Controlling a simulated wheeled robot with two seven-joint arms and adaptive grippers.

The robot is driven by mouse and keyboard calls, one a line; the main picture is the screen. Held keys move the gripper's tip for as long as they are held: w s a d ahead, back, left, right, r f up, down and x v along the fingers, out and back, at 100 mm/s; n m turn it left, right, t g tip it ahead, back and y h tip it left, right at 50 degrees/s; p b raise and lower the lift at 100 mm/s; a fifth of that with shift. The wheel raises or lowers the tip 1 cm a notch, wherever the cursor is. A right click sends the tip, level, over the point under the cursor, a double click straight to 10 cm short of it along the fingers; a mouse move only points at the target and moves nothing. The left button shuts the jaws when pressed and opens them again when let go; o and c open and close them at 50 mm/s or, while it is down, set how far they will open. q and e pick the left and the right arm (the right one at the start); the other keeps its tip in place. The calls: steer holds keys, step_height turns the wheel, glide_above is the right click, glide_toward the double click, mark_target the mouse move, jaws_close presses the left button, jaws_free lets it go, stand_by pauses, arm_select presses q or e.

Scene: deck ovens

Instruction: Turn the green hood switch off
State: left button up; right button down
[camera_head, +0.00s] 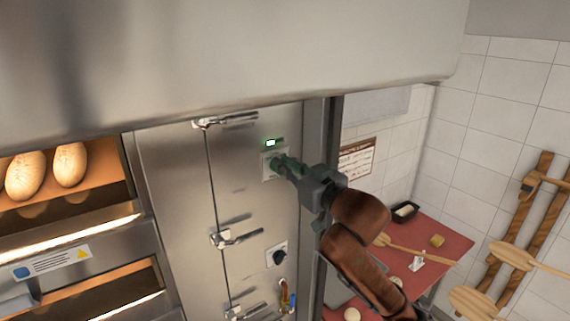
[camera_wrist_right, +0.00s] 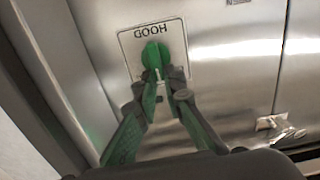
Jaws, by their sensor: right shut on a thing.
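The green hood switch (camera_wrist_right: 151,56) is a round knob on a pale plate marked HOOD, upside down in the right wrist view. My left gripper is not in view.
A black knob (camera_head: 279,257) on its own plate sits lower on the panel. Door handles (camera_head: 236,237) stick out to the left. The hood's steel edge (camera_head: 250,60) hangs above. A red table (camera_head: 440,243) with wooden tools stands right.

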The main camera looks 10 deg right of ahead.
steer(key=shift+s+a+f+n+p, duration=0.1)
steer(key=shift+a+n+p, duration=0.2)
steer(key=shift+n, duration=1.1)
steer(key=shift+s+a+f+n+p, duration=0.1)
steer(key=shift+n+p, duration=0.25)
steer(key=shift+n, duration=1.05)
steer(key=shift+s+a+f+n+p, duration=0.1)
steer(key=shift+a+n+p, duration=0.2)
steer(key=shift+n, duration=1.1)
steer(key=c, duration=2)
jaws_free()
steer(key=shift+d, duration=0.1)
steer(key=shift+s, duration=0.15)
steer(key=v, duration=0.7)
